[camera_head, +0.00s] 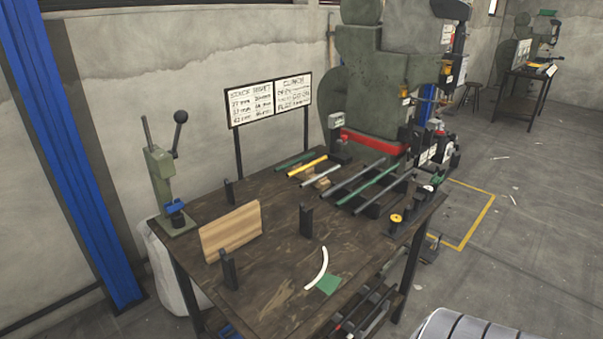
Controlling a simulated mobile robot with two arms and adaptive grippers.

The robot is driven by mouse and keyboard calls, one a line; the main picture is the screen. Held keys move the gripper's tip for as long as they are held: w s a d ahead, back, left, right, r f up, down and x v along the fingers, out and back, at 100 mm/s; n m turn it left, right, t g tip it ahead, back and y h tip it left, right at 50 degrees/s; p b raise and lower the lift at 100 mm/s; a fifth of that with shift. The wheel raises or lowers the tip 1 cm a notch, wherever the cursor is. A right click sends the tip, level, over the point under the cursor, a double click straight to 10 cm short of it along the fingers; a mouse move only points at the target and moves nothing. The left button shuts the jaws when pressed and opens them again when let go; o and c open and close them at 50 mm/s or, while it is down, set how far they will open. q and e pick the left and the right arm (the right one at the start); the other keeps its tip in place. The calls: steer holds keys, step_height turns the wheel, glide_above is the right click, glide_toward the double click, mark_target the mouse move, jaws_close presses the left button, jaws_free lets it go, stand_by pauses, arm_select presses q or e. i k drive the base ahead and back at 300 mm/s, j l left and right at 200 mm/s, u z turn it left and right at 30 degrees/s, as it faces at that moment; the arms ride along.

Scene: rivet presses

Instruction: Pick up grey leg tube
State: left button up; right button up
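Several thin tubes lie side by side towards the back right of the dark wooden table (275,271). A dark grey tube (350,180) lies slantwise between a pale grey-white tube (320,176) and a green tube (367,187). A yellow tube (307,166) and a dark green tube (295,160) lie further left. From here I cannot tell for certain which of the greyish tubes is the leg tube. Neither of my grippers is in view.
A green lever press (159,170) stands at the table's left corner. A wooden board (230,231) stands upright near black posts (306,220). A large green machine (376,75) stands behind.

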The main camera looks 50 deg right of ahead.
mark_target(323, 196)
steer(key=l+u, duration=0.3)
steer(key=l, duration=0.15)
steer(key=k+l+u, duration=0.3)
steer(key=l+u, duration=0.3)
steer(key=l, duration=0.15)
steer(key=k+l+u, duration=0.3)
steer(key=i+l, duration=0.05)
